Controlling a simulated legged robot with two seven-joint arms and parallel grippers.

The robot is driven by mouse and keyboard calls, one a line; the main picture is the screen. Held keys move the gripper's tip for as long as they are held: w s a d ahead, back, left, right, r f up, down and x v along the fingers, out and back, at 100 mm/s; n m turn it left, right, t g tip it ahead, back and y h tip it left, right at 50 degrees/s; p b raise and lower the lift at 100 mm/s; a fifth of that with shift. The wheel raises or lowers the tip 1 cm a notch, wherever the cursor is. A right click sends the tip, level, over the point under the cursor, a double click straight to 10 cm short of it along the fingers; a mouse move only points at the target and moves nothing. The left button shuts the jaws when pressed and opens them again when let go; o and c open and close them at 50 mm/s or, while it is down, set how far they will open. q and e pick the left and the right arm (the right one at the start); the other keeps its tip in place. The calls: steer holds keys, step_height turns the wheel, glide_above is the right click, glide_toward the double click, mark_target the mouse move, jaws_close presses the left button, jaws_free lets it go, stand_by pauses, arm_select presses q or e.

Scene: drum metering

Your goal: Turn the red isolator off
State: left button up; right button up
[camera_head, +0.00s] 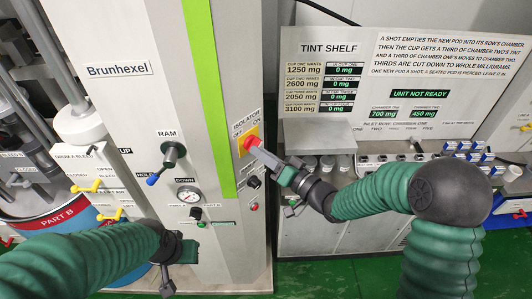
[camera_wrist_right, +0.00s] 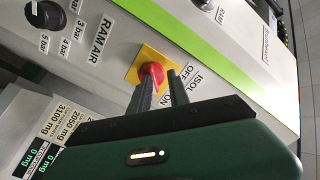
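The red isolator knob (camera_head: 252,142) sits on a yellow plate (camera_head: 242,133) on the grey cabinet's front, beside labels reading ISOLATOR, OFF and ON. The knob also shows in the right wrist view (camera_wrist_right: 151,73). My right gripper (camera_head: 262,152) is at the knob. In the right wrist view its two fingers (camera_wrist_right: 162,84) are apart, one overlapping the knob's lower part and the other just right of it. I cannot tell whether they touch it. The knob's exact setting is unclear. My left gripper (camera_head: 172,268) is low before the cabinet, its fingers unclear.
A ram lever (camera_head: 170,155), a gauge (camera_head: 189,195) and small knobs are on the cabinet left of and below the isolator. A tint shelf panel (camera_head: 365,85) with cups stands right. A PART B drum (camera_head: 62,222) and yellow valves are left.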

steer(key=shift+w+a, duration=0.1)
steer(key=shift+a, duration=0.1)
steer(key=shift+c, duration=1.1)
steer(key=shift+w+d, duration=0.5)
steer(key=shift+d, duration=0.2)
jaws_close()
arm_select(q)
steer(key=shift+w+f, duration=0.1)
steer(key=shift+w, duration=0.2)
arm_select(e)
steer(key=shift+s+a+r, duration=0.1)
steer(key=shift+a+r, duration=0.05)
steer(key=shift+a, duration=0.15)
arm_select(q)
steer(key=shift+w+d, duration=0.1)
steer(key=shift+d, duration=0.1)
arm_select(e)
steer(key=shift+d, duration=0.2)
steer(key=shift+o, duration=1.9)
jaws_free()
steer(key=o, duration=0.4)
steer(key=shift+s+a+r, duration=0.1)
steer(key=shift+s, duration=0.05)
arm_select(q)
steer(key=shift+s+a, duration=0.35)
steer(key=shift+s, duration=0.05)
